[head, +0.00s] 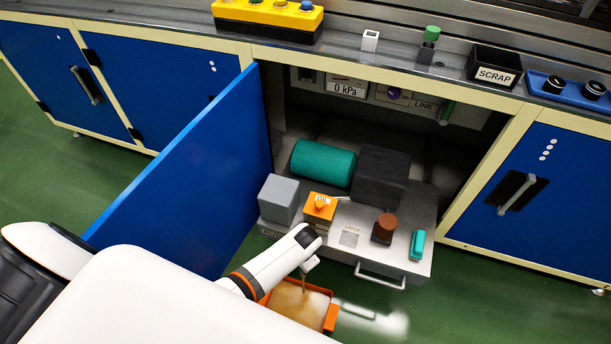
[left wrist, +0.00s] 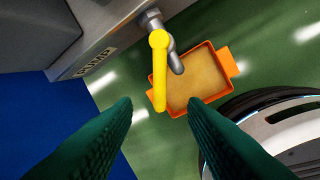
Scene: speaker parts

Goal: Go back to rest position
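My left arm comes in from the lower left in the head view, and its wrist (head: 302,238) is by the front of a grey machine unit (head: 345,212). The fingers are hidden there. In the left wrist view my left gripper (left wrist: 160,101) is open, with two dark green fingers apart. A yellow lever (left wrist: 159,70) on a grey drain fitting (left wrist: 174,58) lies ahead between the fingers; I cannot tell whether it touches them. An orange tray (left wrist: 227,62) with brown liquid is on the floor below; it also shows in the head view (head: 331,318). My right gripper is not in view.
An open blue cabinet door (head: 190,175) stands left of my arm. The unit carries a teal cylinder (head: 323,163), an orange oil cap (head: 320,207), a brown knob (head: 384,229) and a front handle (head: 380,276). A worktop edge runs above. Green floor at right is clear.

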